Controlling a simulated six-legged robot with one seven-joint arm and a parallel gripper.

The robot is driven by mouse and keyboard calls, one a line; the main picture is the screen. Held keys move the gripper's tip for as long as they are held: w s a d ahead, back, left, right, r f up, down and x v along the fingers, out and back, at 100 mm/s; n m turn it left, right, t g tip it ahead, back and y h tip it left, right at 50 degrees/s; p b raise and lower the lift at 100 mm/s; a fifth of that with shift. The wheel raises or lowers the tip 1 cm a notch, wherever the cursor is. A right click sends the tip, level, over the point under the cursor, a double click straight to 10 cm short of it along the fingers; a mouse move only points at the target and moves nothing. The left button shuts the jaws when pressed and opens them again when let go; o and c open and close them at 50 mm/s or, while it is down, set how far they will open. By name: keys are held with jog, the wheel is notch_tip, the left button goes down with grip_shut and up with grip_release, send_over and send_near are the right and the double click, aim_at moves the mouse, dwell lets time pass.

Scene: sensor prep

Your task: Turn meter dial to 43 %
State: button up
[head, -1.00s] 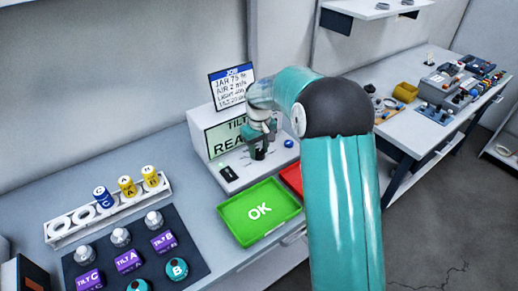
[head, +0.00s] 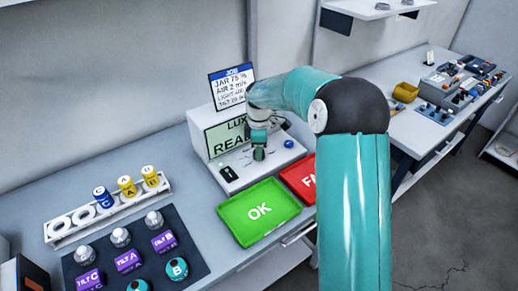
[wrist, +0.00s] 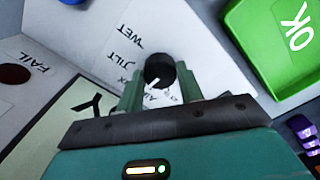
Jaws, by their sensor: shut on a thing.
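The meter (head: 276,155) is a white box with a sloping front and a screen (head: 226,138) that reads "LUX" and "REA…", the rest hidden by my arm. Its dial (wrist: 158,67) is a round black knob with a white pointer mark. Labels around the knob read WET, TILT and, partly covered, what seem to be LUX and AIR. My gripper (wrist: 160,80) is shut on the dial, one green finger on each side. In the head view my gripper (head: 258,142) is over the meter's front and largely hides the knob.
A job card (head: 232,84) above the meter lists JAR 75 %, AIR 2 m/s, LIGHT and TILT lines. A green OK tray (head: 232,226) and a red FAIL tray (head: 300,174) lie in front. A rack (head: 110,211) with several jars and a dark mat (head: 195,250) with sensors stand left.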

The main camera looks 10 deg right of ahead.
jog(key=n, duration=1.2)
jog(key=shift+r, duration=0.1)
jog(key=shift+n, duration=0.3)
jog(key=o, duration=1)
notch_tip(320, 180, up, 14)
jog(key=shift+f, duration=0.1)
